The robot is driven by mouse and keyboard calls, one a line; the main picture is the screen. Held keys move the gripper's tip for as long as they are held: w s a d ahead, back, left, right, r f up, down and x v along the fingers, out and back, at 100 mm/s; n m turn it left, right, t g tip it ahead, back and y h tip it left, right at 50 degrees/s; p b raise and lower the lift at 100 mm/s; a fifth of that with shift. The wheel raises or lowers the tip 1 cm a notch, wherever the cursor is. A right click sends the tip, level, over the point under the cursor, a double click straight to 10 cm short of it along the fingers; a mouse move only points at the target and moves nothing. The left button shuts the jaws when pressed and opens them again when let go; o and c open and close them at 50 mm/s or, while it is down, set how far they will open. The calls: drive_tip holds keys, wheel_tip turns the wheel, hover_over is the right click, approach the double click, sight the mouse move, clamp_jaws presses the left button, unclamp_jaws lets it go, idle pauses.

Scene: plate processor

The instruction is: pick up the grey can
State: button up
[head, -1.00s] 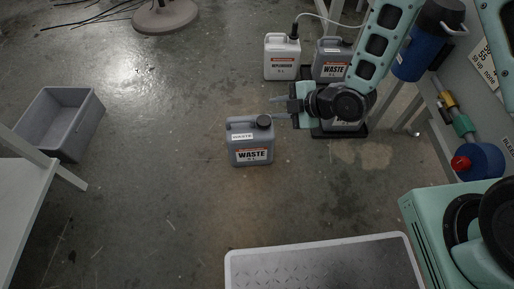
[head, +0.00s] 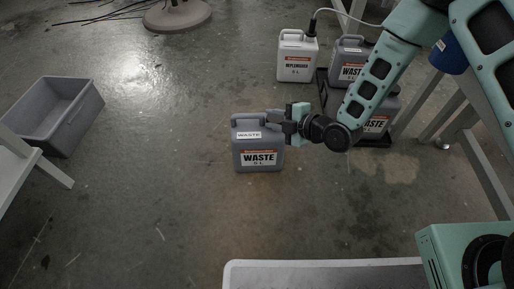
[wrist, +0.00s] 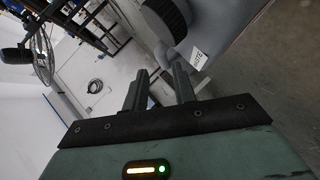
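The grey can (head: 258,158), with a WASTE label, stands upright on the floor in the middle of the head view. Its grey side also fills the upper right of the wrist view (wrist: 232,22), with a dark cap (wrist: 167,18) beside it. My gripper (head: 280,125) is at the can's top right, at handle height, and hides the can's cap in the head view. In the wrist view the two fingers of my gripper (wrist: 157,75) are apart, with their tips close to the can's handle. I cannot tell whether they touch it or whether the handle lies between them.
A white can (head: 297,62) and another grey waste can (head: 348,72) stand behind, with a further waste can (head: 376,124) on a dark tray under my arm. A grey bin (head: 75,125) is at left. A light platform edge (head: 320,264) is in front. Floor around the can's left is clear.

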sight(259, 117)
drive_tip(key=shift+b+x, duration=0.4)
drive_tip(key=shift+x, duration=0.8)
drive_tip(key=b+x, duration=0.4)
drive_tip(key=shift+w+a+f, duration=0.1)
drive_tip(key=shift+f, duration=0.2)
drive_tip(key=shift+w+a, duration=0.2)
drive_tip(key=shift+a, duration=0.1)
clamp_jaws()
